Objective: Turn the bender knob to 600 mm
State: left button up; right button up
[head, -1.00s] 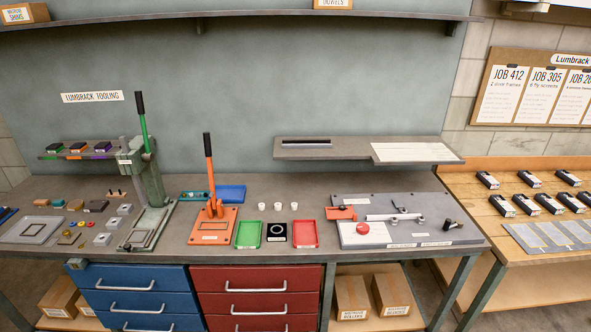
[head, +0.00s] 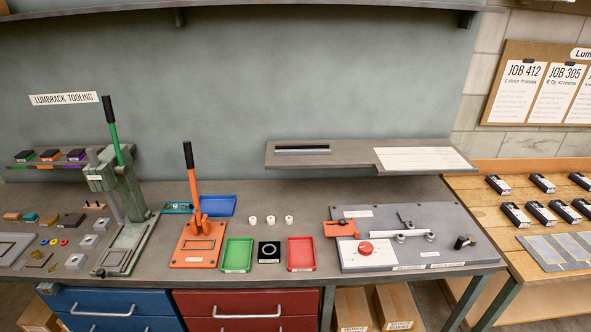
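The bender is a grey plate (head: 468,222) on the right part of the workbench. A round red knob (head: 365,248) sits at its front left; its setting and the small labels are too small to read. An orange block (head: 341,229) lies behind the knob at the plate's left edge. A grey bar with rollers (head: 412,233) lies right of the knob, and a black-ended handle (head: 464,242) stands at the right. Neither of my grippers shows in the head view.
Red (head: 301,254) and green (head: 238,254) trays lie left of the bender, with a black block with a ring (head: 269,252) between them. An orange press (head: 197,240) and a green press (head: 128,228) stand farther left. A shelf (head: 340,156) overhangs behind the bender.

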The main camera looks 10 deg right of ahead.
aim_at(364, 249)
jog(key=z, duration=0.05)
jog(key=i, duration=1.05)
jog(key=z, duration=0.6)
